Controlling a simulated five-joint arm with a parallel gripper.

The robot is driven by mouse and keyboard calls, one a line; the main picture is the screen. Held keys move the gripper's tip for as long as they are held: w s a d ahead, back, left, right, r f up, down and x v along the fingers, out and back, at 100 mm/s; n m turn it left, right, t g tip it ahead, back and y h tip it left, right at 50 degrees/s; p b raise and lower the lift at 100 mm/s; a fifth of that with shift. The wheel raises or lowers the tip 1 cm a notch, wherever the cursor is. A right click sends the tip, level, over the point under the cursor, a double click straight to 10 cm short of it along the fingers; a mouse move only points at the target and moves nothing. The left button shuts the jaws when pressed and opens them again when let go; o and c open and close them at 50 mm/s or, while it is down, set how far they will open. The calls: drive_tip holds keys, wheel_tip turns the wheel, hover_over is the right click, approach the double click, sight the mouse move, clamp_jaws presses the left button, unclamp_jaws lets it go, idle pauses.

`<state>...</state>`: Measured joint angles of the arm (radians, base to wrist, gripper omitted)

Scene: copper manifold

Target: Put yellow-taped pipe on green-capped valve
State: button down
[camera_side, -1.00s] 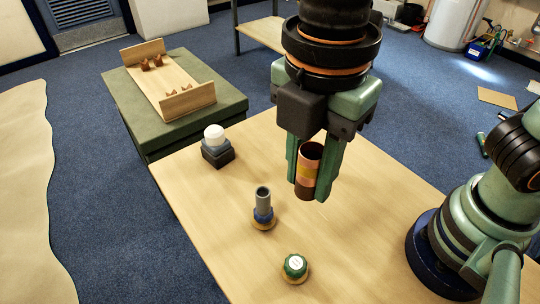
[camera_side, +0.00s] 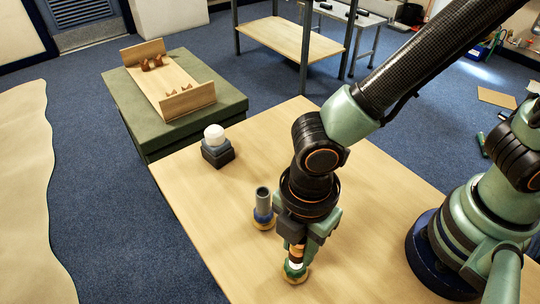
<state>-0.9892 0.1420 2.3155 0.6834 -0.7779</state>
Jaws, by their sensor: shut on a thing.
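The copper pipe with yellow tape (camera_side: 296,252) is upright between the fingers of my gripper (camera_side: 297,257), which is shut on it. The green-capped valve (camera_side: 294,272) stands on a round wooden base near the front of the table. The pipe's lower end is right over the green cap; I cannot tell whether it touches the cap or sits on it. My gripper's fingers partly hide the pipe and the top of the valve.
A grey pipe stands on a blue-capped valve (camera_side: 263,213) close to the left of my gripper. A white-capped dark block (camera_side: 217,147) is farther back on the table (camera_side: 209,194). A wooden rack (camera_side: 188,101) stands on a green block at the back left.

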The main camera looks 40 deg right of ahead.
drive_tip(key=shift+f, duration=1.35)
drive_tip(key=c, duration=0.6)
unclamp_jaws()
drive_tip(key=shift+f, duration=0.15)
wheel_tip(320, 180, up, 12)
drive_tip(key=shift+r, duration=0.1)
drive_tip(key=w+d+r+m+t, duration=0.2)
drive_tip(key=w+d+m, duration=0.1)
drive_tip(key=d+m, duration=0.3)
drive_tip(key=w+d+r+m+t, duration=0.1)
drive_tip(key=w+d+r+m, duration=0.2)
drive_tip(key=d+m, duration=0.4)
drive_tip(key=w+d+r+m+t, duration=0.2)
drive_tip(key=w+d+m, duration=0.3)
drive_tip(key=d, duration=0.8)
drive_tip(key=shift+w+r+m+t, duration=0.25)
drive_tip(key=shift+r+m+t, duration=0.05)
drive_tip(key=shift+m, duration=0.8)
